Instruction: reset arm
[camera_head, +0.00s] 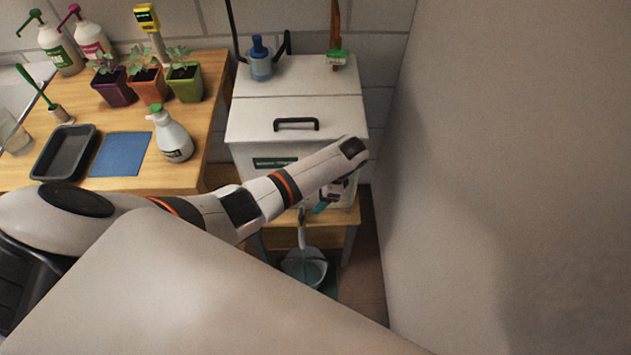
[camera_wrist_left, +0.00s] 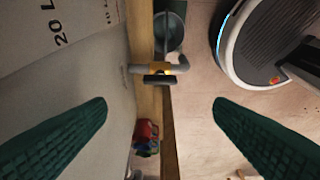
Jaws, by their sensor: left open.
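My left arm comes in from the left in the camera_head view and reaches across the front of a white lidded bin (camera_head: 298,115). The left gripper (camera_head: 328,197) hangs at its end, low in front of the bin, partly hidden by the wrist; a teal finger shows. In the left wrist view, the two dark green fingers of the left gripper (camera_wrist_left: 160,108) stand wide apart with nothing between their tips. A tap with a yellow collar (camera_wrist_left: 158,70) lies beyond the gap. My right gripper is in neither view.
A wooden bench (camera_head: 200,125) at left holds potted seedlings, a black tray (camera_head: 66,152), a blue mat (camera_head: 121,154) and a spray bottle (camera_head: 172,136). A grey-green bucket (camera_head: 303,268) stands below the bin. A plain wall (camera_head: 520,150) fills the right side. A pale surface covers the bottom.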

